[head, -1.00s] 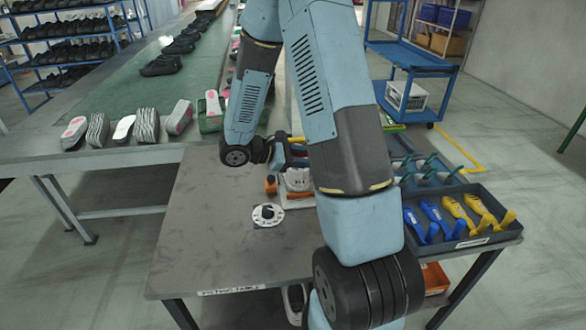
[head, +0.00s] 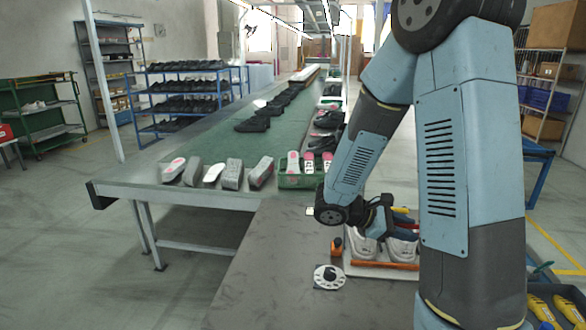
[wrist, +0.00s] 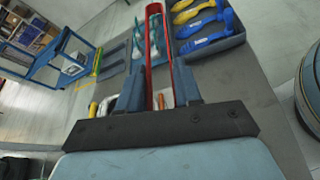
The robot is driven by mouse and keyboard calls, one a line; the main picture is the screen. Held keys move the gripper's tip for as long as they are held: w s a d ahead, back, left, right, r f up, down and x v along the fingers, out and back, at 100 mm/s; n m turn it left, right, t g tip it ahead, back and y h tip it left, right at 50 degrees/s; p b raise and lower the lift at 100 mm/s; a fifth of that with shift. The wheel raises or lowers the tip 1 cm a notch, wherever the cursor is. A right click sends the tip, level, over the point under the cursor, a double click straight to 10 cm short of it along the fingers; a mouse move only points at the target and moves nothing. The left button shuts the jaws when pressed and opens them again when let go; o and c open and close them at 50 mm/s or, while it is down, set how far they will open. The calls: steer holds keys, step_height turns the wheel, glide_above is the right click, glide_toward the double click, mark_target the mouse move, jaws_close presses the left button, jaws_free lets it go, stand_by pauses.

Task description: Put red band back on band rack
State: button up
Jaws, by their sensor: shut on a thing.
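The red band (wrist: 155,40) is a long narrow loop in the wrist view, held between the two fingers of my gripper (wrist: 158,78) and reaching out past their tips. My gripper is shut on it. In the wrist view, teal pegs (wrist: 136,50) that look like the band rack stand just beyond the fingers, partly behind the band. I cannot tell whether the band touches a peg. In the head view, my gripper (head: 400,222) is seen from the side above the shoes, and my arm hides most of the rack. One teal peg (head: 541,270) shows at the right.
Grey shoes (head: 364,242) sit on a board beside an orange item (head: 337,247) and a white disc (head: 329,277). A tray with blue and yellow tools (head: 541,309) lies at the right. A conveyor (head: 220,135) with shoes runs behind. The front left of the table is clear.

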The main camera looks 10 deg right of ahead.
steer(key=w+a+f+n+t+y, duration=0.15)
steer(key=w+n+t, duration=0.6)
steer(key=w, duration=0.75)
steer(key=w+a+f+n+t+y, duration=0.4)
steer(key=w+a+n+t+y, duration=0.3)
steer(key=w, duration=0.5)
steer(key=shift+w+a+f+n+y, duration=0.15)
steer(key=shift+a+f+n+y, duration=0.3)
steer(key=shift+a+n, duration=0.6)
